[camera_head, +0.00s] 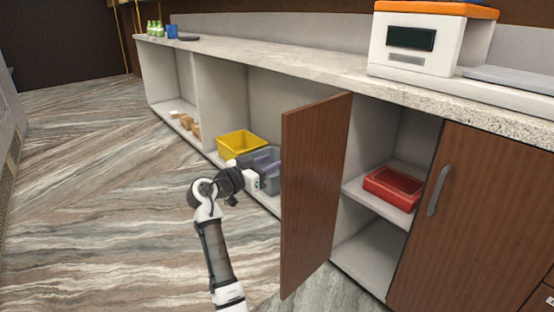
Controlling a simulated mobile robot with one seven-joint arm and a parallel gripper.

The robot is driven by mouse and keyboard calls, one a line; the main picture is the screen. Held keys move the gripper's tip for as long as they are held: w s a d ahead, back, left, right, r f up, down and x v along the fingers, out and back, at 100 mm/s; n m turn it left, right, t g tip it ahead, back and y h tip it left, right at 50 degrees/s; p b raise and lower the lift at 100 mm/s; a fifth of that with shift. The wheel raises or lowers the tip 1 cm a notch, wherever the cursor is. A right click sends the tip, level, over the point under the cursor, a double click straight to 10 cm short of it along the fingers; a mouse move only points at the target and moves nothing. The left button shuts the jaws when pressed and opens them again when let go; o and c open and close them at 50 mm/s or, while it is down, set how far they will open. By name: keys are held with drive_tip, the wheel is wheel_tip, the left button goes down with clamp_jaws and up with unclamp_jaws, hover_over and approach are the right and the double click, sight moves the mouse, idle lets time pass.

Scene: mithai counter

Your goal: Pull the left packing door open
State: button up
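The left packing door (313,195) is a brown wood panel standing swung out from the counter front. The compartment (365,250) to its right is open to view. The door's outer face and its handle are hidden from this view. My gripper (256,181) is to the left of the door, on its outer-face side, in front of the open shelves. It appears apart from the door in the picture. Its fingers are too small and unclear to tell whether they are open or shut.
A red tray (394,188) sits on the shelf right of the open door. The right door (475,220) with a grey handle (438,190) is shut. A yellow bin (240,143) and a grey bin (271,180) stand behind my gripper. The floor (110,200) at left is clear.

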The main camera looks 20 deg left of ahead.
drive_tip(key=v, duration=1)
drive_tip(key=shift+p, duration=0.3)
